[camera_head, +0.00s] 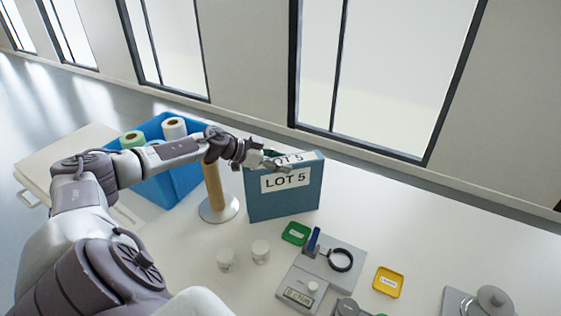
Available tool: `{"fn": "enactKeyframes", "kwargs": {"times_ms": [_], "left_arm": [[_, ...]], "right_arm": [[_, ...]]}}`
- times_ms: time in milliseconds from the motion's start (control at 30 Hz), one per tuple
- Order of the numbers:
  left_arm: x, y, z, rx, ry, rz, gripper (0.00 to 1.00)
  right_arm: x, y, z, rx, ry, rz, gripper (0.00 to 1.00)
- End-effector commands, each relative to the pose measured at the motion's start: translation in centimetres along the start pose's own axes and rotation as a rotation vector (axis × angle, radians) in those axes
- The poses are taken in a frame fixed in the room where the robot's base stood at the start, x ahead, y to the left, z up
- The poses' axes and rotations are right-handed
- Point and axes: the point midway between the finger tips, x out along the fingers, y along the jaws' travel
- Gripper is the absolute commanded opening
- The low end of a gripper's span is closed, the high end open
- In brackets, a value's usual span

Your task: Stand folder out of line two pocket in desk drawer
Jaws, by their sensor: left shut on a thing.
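A blue upright folder (262,206), box-like in shape, carries "LOT 5" labels on its front and near its top edge. It stands on the white table, right of the middle left. My left gripper (274,162) reaches in from the left and is shut at the folder's top left edge. Its fingertips partly cover the upper label, and a small dark green part shows beside them. Whether the folder's base touches the table is hard to tell. A cream panel with a handle (32,197), perhaps the desk drawer, is at the far left, partly behind my arm. My right gripper is not in view.
A blue bin (187,183) with rolls and a wooden post on a round base (219,209) stand close left of the folder. Table right of the folder is clear.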

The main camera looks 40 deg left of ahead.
Motion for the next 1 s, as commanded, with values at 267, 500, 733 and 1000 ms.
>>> {"fn": "enactKeyframes", "kwargs": {"times_ms": [267,500,733,1000], "left_arm": [[0.0,-0.1,-0.1,0.001,0.003,-0.001,0.0],[0.1,0.0,0.2,0.0,0.0,0.0,0.77],[0.1,0.0,0.1,0.001,0.0,0.0,0.77],[-2.4,-0.1,0.4,0.001,-0.007,-0.003,0.77]], "right_arm": [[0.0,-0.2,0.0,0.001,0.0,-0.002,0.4],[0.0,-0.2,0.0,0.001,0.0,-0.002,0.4],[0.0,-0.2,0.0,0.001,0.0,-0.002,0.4],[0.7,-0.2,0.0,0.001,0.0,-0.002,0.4]]}}
